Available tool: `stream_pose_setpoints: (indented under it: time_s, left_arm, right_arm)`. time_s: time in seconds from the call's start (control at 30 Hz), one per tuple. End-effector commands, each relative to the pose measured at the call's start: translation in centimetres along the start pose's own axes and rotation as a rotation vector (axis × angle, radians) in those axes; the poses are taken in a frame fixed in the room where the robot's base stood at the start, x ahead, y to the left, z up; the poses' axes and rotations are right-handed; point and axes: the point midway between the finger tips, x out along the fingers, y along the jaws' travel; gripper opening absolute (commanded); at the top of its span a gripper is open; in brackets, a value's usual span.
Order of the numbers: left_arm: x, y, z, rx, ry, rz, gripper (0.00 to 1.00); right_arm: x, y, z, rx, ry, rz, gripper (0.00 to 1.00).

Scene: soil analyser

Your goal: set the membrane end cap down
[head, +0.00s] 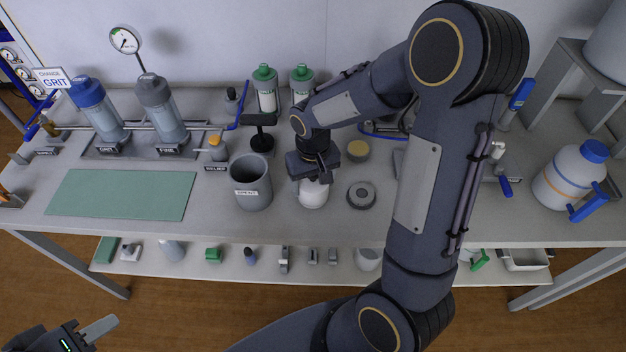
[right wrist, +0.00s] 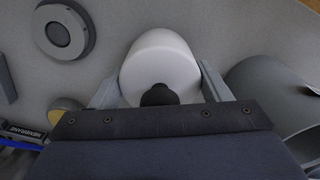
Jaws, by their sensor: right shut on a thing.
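The membrane end cap, which I take to be the white rounded cylinder with a black knob, shows in the right wrist view (right wrist: 160,60) and in the head view (head: 313,195). My right gripper (head: 313,178) is shut on it, with a finger on each side in the right wrist view. The cap is at the bench top, between a grey pot and a grey disc; I cannot tell whether it touches the surface. My left gripper (head: 85,335) is at the lower left, off the bench, partly cut by the frame; its opening is unclear.
The grey pot (head: 251,192) stands close left of the cap, and the grey disc (head: 361,195) lies to the right. A yellow-topped round piece (head: 358,150) is behind. A green mat (head: 120,195) lies bare at left. Green-capped bottles (head: 265,88) stand at the back.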

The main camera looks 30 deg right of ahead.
Motion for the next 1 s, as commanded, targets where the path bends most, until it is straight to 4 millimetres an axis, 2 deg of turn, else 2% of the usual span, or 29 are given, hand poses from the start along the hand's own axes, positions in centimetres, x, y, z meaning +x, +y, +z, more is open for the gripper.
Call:
stream_pose_setpoints:
  time_s: [0.17, 0.2, 0.33, 0.67, 0.77, 0.83, 1.0]
  left_arm:
    - [0.2, -0.1, 0.1, 0.000, 0.000, 0.000, 0.36]
    - [0.2, -0.1, 0.1, 0.000, 0.000, 0.000, 0.36]
    - [0.2, -0.1, 0.1, 0.000, 0.000, 0.000, 0.36]
    - [-0.1, 0.1, -0.1, 0.000, 0.000, 0.000, 0.36]
    - [-1.0, 0.5, -0.5, 0.000, 0.000, 0.000, 0.36]
    - [-0.8, 0.4, -0.4, 0.000, 0.001, 0.000, 0.36]
    - [-0.8, 0.3, -0.4, 0.000, 0.000, 0.000, 0.36]
  right_arm:
    - [0.2, 0.0, 0.0, 0.000, 0.000, 0.000, 0.43]
    - [0.2, 0.0, 0.0, 0.000, 0.000, 0.000, 0.76]
    - [0.2, 0.0, 0.0, 0.000, 0.000, 0.000, 0.92]
    - [-0.2, 0.0, 0.0, 0.000, 0.000, 0.000, 0.92]
    - [-1.4, 0.0, 0.0, 0.000, 0.001, -0.001, 0.92]
    - [-2.1, 0.0, -0.2, 0.000, 0.007, -0.001, 0.92]
    - [-6.0, -0.1, -0.2, 0.000, 0.009, -0.002, 0.92]
